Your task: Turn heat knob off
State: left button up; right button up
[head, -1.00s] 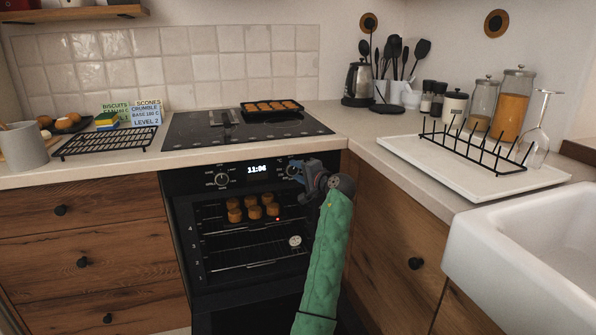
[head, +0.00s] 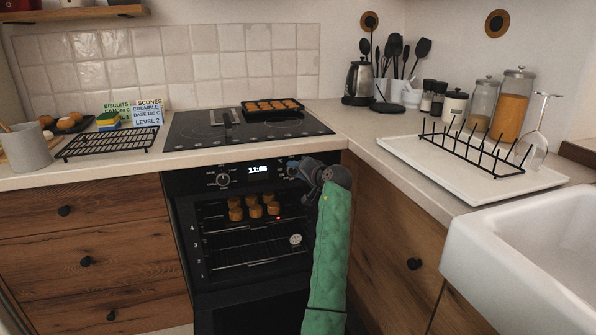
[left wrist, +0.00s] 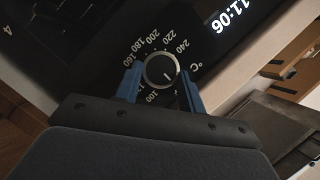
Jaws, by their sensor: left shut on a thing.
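The heat knob (left wrist: 160,70) is round and dark with a pale rim, ringed by numbers from 100 to 240 and a degree sign. Its short white mark points toward the lower right of the left wrist view, by the side of the ring without numbers. My left gripper (left wrist: 161,88) is shut on it, one blue finger on each side. In the head view my left gripper (head: 299,170) covers this knob at the right end of the oven panel. My right gripper is not in view.
The oven (head: 188,235) is open at the front, with several brown baked pieces (head: 254,211) inside. A second knob (head: 222,180) and a clock display reading 11:06 (head: 258,169) sit left of my gripper. The worktop edge is just above the panel.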

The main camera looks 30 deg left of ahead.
pick_arm(q)
jog(key=shift+f, duration=0.1)
jog(key=o, duration=1)
jog(key=shift+c, duration=0.2)
jog(key=shift+s+d, duration=0.15)
jog(key=shift+d, duration=0.3)
jog(key=v, duration=0.6)
jog(key=shift+s+d+r+p, duration=0.15)
jog(key=shift+d+r+p, duration=0.05)
jog(key=shift+d+p, duration=0.15)
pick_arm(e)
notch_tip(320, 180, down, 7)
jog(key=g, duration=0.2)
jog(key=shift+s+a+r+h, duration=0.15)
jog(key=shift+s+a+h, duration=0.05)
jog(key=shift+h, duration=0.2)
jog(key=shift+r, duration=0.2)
